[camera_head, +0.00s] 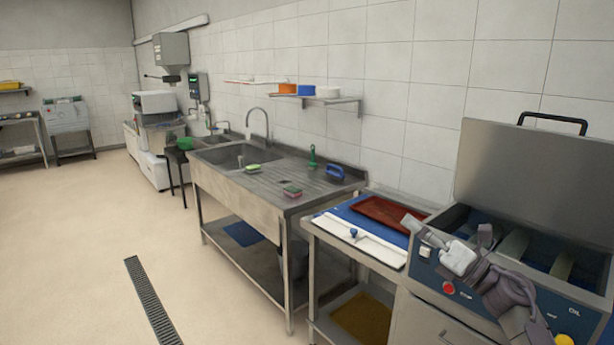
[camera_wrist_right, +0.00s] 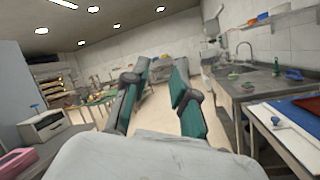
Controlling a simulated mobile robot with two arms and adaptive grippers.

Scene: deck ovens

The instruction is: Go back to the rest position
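My right gripper (camera_head: 412,224) is in front of the fryer's control panel in the head view, near the right end of the side table. In the right wrist view my right gripper (camera_wrist_right: 161,70) shows two fingers with teal pads, spread apart with nothing between them. Floor and far fittings show through the gap. My left gripper is in neither view.
The fryer (camera_head: 440,322) with its raised lid stands at right. Beside it a side table (camera_head: 312,229) bears a red tray (camera_head: 382,214) and a blue mat. A sink unit (camera_head: 245,197) stands further left. Open floor (camera_head: 80,230) lies at left, with a drain grate (camera_head: 150,302).

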